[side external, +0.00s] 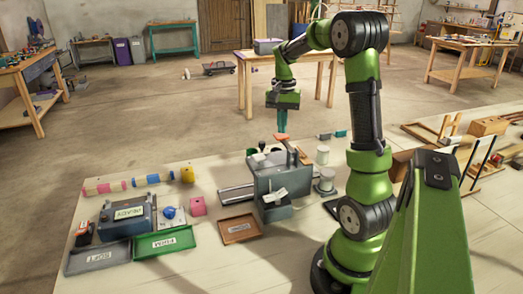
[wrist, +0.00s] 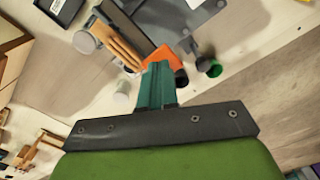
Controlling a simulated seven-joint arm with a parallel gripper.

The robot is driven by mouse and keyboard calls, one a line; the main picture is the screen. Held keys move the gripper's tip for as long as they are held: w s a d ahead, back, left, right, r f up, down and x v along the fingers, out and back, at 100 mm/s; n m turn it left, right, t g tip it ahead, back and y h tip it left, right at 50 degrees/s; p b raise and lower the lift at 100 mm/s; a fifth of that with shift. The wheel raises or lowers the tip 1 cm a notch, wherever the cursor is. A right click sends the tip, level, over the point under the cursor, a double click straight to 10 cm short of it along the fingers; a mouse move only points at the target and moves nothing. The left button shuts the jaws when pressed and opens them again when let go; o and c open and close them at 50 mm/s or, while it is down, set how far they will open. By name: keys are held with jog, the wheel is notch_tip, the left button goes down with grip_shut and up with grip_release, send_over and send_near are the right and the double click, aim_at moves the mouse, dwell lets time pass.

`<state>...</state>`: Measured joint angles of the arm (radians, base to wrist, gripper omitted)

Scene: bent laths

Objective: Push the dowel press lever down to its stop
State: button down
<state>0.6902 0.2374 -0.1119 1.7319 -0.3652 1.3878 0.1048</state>
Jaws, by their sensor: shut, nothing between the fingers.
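The dowel press (side external: 272,178) is a grey-green machine on the bench, in the middle of the side view. An orange pad (side external: 281,137) shows at its top beside a brown wooden lever arm (side external: 293,150). In the wrist view the wooden arm (wrist: 122,44) lies beside the orange pad (wrist: 160,57). My gripper (side external: 282,130) points down with its teal fingers together and empty, right above the orange pad. In the wrist view the fingertips (wrist: 157,68) overlap the pad's near edge. I cannot tell whether they touch it.
A grey tray (side external: 97,258), a green tray (side external: 164,243) and a brown tray (side external: 239,229) lie to the left. A blue-grey box (side external: 126,215) stands behind them. White cylinders (side external: 322,155) stand right of the press. Wooden frames (side external: 437,130) lie farther right.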

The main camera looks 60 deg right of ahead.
aim_at(282, 136)
jog(key=shift+f, duration=1.75)
jog(key=shift+r, duration=0.1)
jog(key=shift+r, duration=4.5)
jog(key=shift+w+d, duration=0.1)
jog(key=shift+d, duration=0.05)
jog(key=a+f, duration=0.1)
jog(key=a+n, duration=0.1)
jog(key=shift+w+a+f+t, duration=0.2)
jog(key=shift+a+f+t, duration=0.1)
jog(key=shift+f+t, duration=0.1)
jog(key=s+a+n+t, duration=0.1)
jog(key=a+n+t, duration=0.1)
jog(key=a, duration=0.7)
jog(key=s+a+r+n+t+y, duration=0.1)
jog(key=a+n, duration=0.3)
jog(key=a, duration=0.6)
jog(key=s+a+r+n+t+y, duration=0.1)
jog(key=s+a+n+t, duration=0.2)
jog(key=a, duration=0.7)
jog(key=shift+n, duration=0.5)
